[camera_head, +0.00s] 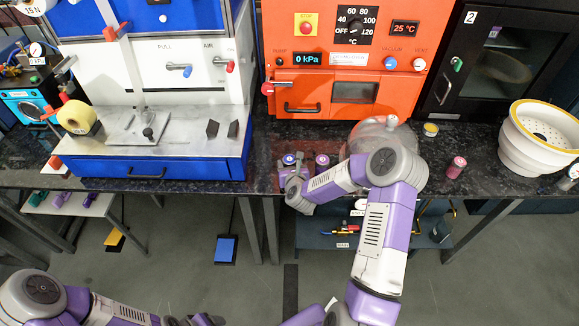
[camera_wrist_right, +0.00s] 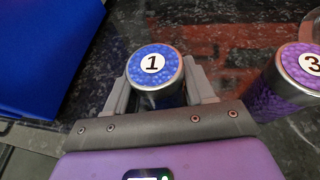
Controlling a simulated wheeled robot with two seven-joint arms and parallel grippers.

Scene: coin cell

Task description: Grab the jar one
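Jar one is a small metal cylinder with a blue speckled top and a white label "1". It stands upright in the right wrist view (camera_wrist_right: 153,66) and on the dark bench near its front edge in the head view (camera_head: 289,159). My right gripper (camera_wrist_right: 160,88) has one grey finger on each side of this jar. The jar's top hides the contact, so I cannot tell whether the fingers press on it. In the head view my right gripper (camera_head: 291,174) is at the jar. My left arm shows at the lower left; its fingers are out of view.
A purple-topped jar labelled "3" (camera_wrist_right: 298,75) stands close to the right of jar one. A pink jar (camera_head: 457,167) and a white bowl-shaped vessel (camera_head: 512,150) are further right. A blue-and-white station (camera_head: 200,166) stands left; an orange oven (camera_head: 330,100) stands behind.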

